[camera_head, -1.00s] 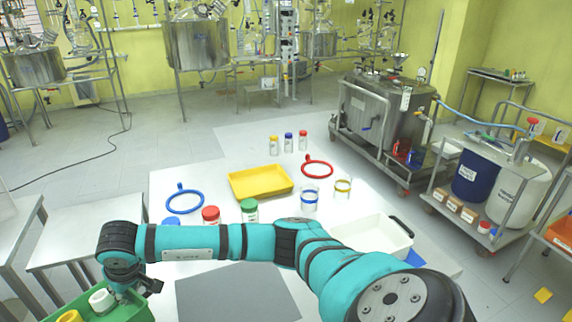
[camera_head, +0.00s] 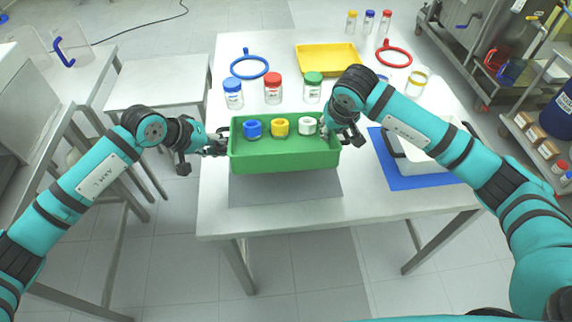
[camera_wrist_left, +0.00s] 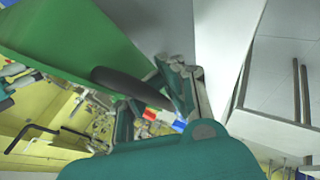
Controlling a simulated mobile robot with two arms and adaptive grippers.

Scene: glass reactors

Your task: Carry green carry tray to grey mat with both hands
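The green carry tray (camera_head: 285,160) is level over the grey mat (camera_head: 285,192) on the white table; the mat's near part shows below it. I cannot tell whether the tray touches the mat. It carries a blue ring-like piece (camera_head: 252,129), a yellow one (camera_head: 280,127) and a white one (camera_head: 307,126). My left gripper (camera_head: 221,143) is at the tray's left end, seemingly shut on its dark handle; the left wrist view shows the tray's wall (camera_wrist_left: 75,40) close to the fingers (camera_wrist_left: 170,88). My right gripper (camera_head: 333,130) is at the right end, its fingertips partly hidden, seemingly shut on that handle.
Jars with blue (camera_head: 233,94), red (camera_head: 273,89) and green (camera_head: 312,88) lids stand just behind the tray. A white bin (camera_head: 420,158) on a blue mat (camera_head: 392,176) is to the right. A yellow tray (camera_head: 327,61) and blue ring (camera_head: 249,68) lie farther back.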

